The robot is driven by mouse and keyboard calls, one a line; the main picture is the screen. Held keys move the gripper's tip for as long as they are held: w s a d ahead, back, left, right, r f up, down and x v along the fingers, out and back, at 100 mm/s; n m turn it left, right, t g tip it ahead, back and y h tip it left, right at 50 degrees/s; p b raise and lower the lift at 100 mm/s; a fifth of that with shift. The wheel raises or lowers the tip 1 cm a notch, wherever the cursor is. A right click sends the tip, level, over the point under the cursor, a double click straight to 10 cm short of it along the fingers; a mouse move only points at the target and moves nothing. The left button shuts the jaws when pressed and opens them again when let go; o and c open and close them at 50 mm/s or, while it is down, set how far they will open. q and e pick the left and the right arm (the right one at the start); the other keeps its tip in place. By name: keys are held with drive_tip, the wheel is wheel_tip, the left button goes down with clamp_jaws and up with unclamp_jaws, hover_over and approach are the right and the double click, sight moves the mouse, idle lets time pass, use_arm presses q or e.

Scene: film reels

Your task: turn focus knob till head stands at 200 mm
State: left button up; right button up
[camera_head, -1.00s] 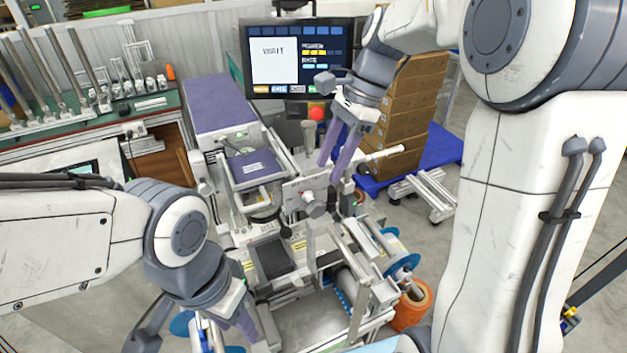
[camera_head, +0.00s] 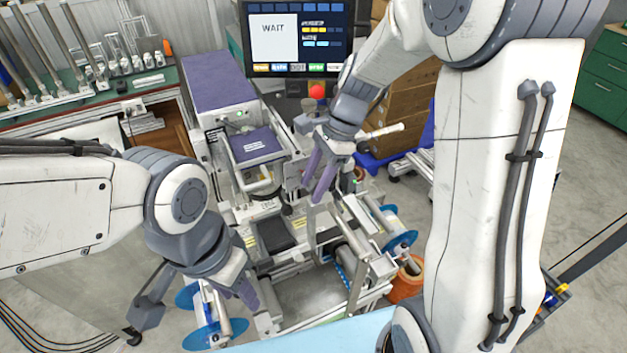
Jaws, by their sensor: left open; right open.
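The machine's head, with its purple-topped unit (camera_head: 253,146), stands in the middle of the camera_head view in front of a long purple housing (camera_head: 205,100). My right gripper (camera_head: 317,192) is open, its purple fingers pointing down in front of the head's right side. The focus knob is not clearly visible; the fingers cover the area where a grey knob showed earlier. I cannot tell whether the fingers touch it. The millimetre reading cannot be made out. My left gripper (camera_head: 246,297) is open, low at the left, above the machine's front left part.
A monitor (camera_head: 294,38) behind the machine reads WAIT. A red button (camera_head: 317,91) sits below it. Blue reels (camera_head: 398,229) are at the machine's right and lower left (camera_head: 205,318). Cardboard boxes (camera_head: 408,110) and an orange roll (camera_head: 407,279) stand at the right.

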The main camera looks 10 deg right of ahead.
clamp_jaws()
drive_tip(key=shift+s, duration=0.1)
